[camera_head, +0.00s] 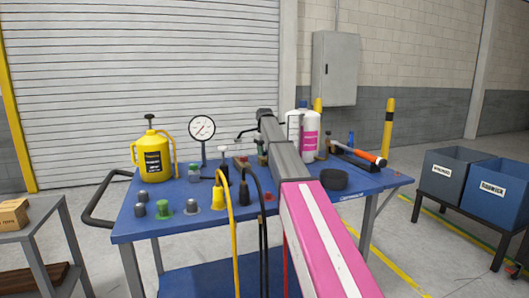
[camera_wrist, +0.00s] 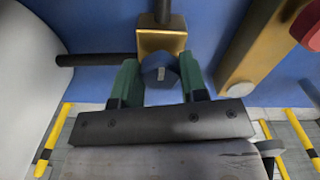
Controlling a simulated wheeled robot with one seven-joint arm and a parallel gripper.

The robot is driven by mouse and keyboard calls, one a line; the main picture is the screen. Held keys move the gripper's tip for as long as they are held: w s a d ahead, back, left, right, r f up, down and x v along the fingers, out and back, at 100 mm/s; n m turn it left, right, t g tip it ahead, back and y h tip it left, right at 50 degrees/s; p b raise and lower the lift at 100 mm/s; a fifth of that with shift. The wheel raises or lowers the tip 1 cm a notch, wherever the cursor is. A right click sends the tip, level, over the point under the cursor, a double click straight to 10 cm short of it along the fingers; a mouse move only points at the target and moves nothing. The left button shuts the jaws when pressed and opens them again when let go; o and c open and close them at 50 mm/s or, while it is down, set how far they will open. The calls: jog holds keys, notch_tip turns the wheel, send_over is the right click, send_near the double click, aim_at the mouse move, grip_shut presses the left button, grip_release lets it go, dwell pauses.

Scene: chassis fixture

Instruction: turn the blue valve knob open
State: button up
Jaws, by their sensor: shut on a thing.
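The blue valve knob (camera_wrist: 153,70) sits on the front of a brass valve body (camera_wrist: 160,42) in the wrist view. A pale mark shows on the knob's face. The green fingers of my gripper (camera_wrist: 159,78) stand on either side of the knob and are shut on it. Dark pipes run from the valve body to the left and upward. In the head view my arm covers much of the table's middle, and I cannot make out the knob there.
A second brass part (camera_wrist: 255,50) with a red knob (camera_wrist: 308,25) is close on the right. A pale rounded object (camera_wrist: 25,80) is close on the left. The blue table (camera_head: 150,228) also bears a yellow canister (camera_head: 153,157), a gauge (camera_head: 202,128), bottles and a hammer (camera_head: 360,153).

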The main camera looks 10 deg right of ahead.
jog(key=o, duration=0.9)
jog(key=shift+r, duration=0.1)
notch_tip(320, 180, up, 11)
jog(key=shift+f, duration=0.2)
